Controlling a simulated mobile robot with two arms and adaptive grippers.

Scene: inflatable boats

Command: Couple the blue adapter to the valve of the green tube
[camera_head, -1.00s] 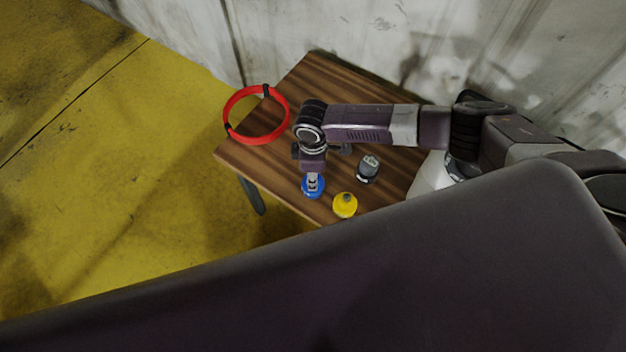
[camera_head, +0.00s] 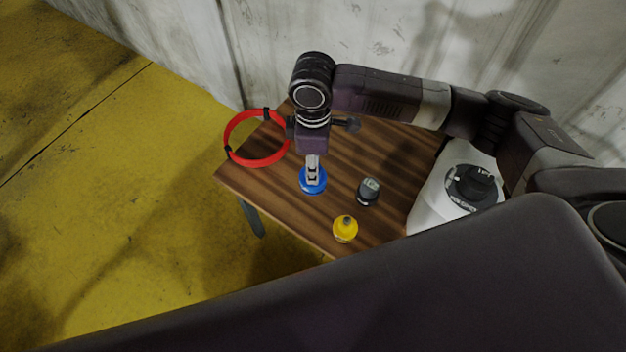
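The blue adapter (camera_head: 313,183) is a small round blue piece in the fingers of my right gripper (camera_head: 313,172). The gripper points down and is shut on it, and the adapter appears held above the wooden table, left of the middle. The fingers hide part of its top. The green tube and its valve are not in view. My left gripper is not in view.
On the wooden table (camera_head: 290,218) stand a yellow adapter (camera_head: 345,230) and a dark grey one (camera_head: 368,192). A red ring (camera_head: 237,154) lies at the left edge. A white container (camera_head: 430,205) with a black cap stands right. A wall is behind.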

